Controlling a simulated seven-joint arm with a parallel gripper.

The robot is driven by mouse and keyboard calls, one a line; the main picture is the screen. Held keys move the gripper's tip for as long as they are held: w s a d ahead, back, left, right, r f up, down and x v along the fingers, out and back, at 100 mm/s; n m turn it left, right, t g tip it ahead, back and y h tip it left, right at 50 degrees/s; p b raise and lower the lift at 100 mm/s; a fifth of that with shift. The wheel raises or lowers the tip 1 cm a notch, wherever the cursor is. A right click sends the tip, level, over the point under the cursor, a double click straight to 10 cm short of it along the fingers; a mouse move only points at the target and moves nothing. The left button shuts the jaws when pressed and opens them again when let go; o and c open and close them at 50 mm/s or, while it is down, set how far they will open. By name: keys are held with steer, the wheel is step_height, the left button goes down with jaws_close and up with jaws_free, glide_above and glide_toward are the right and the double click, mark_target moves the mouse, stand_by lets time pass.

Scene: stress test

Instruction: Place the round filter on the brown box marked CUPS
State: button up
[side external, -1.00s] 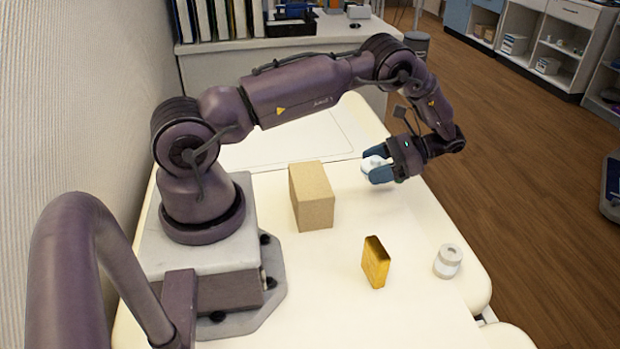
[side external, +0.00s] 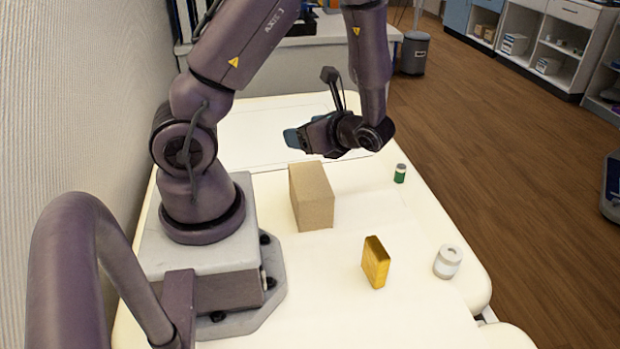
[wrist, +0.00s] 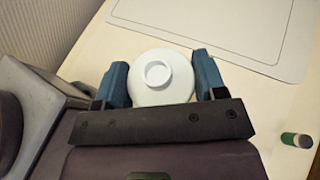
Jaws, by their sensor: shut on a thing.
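The round filter (wrist: 161,88) is a white disc with a raised round hub. In the wrist view it sits between the two blue fingers of my gripper (wrist: 161,78), which is shut on it. In the side view my gripper (side external: 290,138) hangs in the air just above and beyond the brown box, fingers pointing left; the filter is hidden there. The brown box (side external: 312,197) stands upright on the table, left of its middle. No CUPS marking is readable on the faces I see. The box does not show in the wrist view.
A small green vial (side external: 400,173) stands right of the brown box; it also shows in the wrist view (wrist: 297,139). A yellow box (side external: 375,262) and a white spool-like jar (side external: 447,262) stand nearer the front. The cream table (side external: 340,320) is clear between them.

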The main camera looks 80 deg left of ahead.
mark_target(310, 179)
steer(key=shift+w+d+r+m+t+y, duration=0.15)
steer(key=shift+d+m+t+y, duration=0.45)
steer(key=shift+m+t, duration=0.3)
steer(key=shift+d+f, duration=0.1)
steer(key=shift+f, duration=3.7)
steer(key=o, duration=0.9)
